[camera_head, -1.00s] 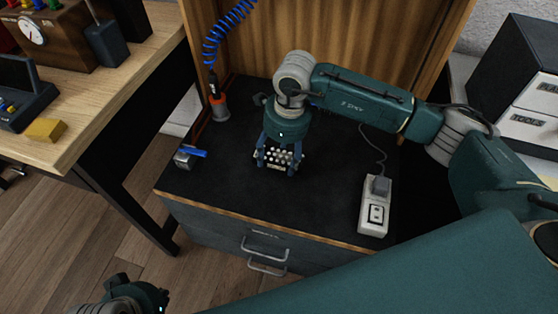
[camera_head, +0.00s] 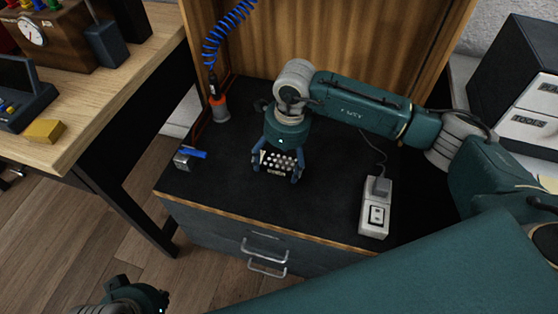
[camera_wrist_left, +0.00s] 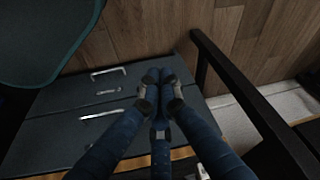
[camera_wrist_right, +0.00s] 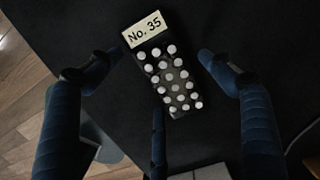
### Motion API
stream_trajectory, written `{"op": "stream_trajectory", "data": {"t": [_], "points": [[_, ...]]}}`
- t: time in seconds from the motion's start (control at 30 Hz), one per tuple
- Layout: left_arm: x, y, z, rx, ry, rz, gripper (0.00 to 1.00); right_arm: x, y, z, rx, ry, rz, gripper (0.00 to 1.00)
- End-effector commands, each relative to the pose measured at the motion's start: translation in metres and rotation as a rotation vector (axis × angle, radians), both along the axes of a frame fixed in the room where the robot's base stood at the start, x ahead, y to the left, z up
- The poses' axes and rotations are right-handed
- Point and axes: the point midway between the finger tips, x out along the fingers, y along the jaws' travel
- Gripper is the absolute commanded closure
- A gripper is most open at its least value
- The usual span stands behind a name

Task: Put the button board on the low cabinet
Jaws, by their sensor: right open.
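The button board (camera_head: 280,162), a small black board with rows of white buttons, lies on the black top of the low cabinet (camera_head: 225,185). In the right wrist view the board (camera_wrist_right: 168,75) shows its "No. 35" label, with bare cabinet top around it. My right gripper (camera_head: 277,172) is directly over the board, open, its fingers spread on either side. In the right wrist view there are gaps between the fingers (camera_wrist_right: 150,70) and the board. My left gripper (camera_wrist_left: 158,78) is shut and empty, away from the board, with the cabinet's drawer fronts behind it in the left wrist view.
A white socket box (camera_head: 375,207) with a plug and cord stands at the cabinet's right. A small metal item with a blue lever (camera_head: 187,157) sits at the left edge. An orange-and-grey tool (camera_head: 219,107) hangs on a blue coil behind. The cabinet's front middle is clear.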

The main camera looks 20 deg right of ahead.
Motion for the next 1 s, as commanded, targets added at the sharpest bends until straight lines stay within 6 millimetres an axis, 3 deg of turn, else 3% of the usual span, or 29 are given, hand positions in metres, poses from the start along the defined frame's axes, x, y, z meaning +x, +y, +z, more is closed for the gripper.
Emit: {"op": "stream_trajectory", "data": {"t": [0.27, 0.5, 0.7, 1.0], "points": [[0.000, 0.000, 0.013, 0.000, -0.001, 0.000, 1.00, -0.002, -0.005, 0.056, 0.000, -0.006, 0.000, 0.20], [0.007, -0.002, -0.015, 0.000, 0.017, -0.001, 1.00, -0.006, -0.010, 0.101, 0.000, -0.004, 0.001, 0.20], [0.010, -0.002, -0.026, 0.000, 0.020, -0.001, 1.00, -0.007, -0.011, 0.118, 0.000, -0.001, 0.000, 0.20], [0.010, -0.002, -0.027, 0.001, 0.019, -0.002, 1.00, -0.008, -0.012, 0.119, 0.001, -0.001, 0.000, 0.20]]}}
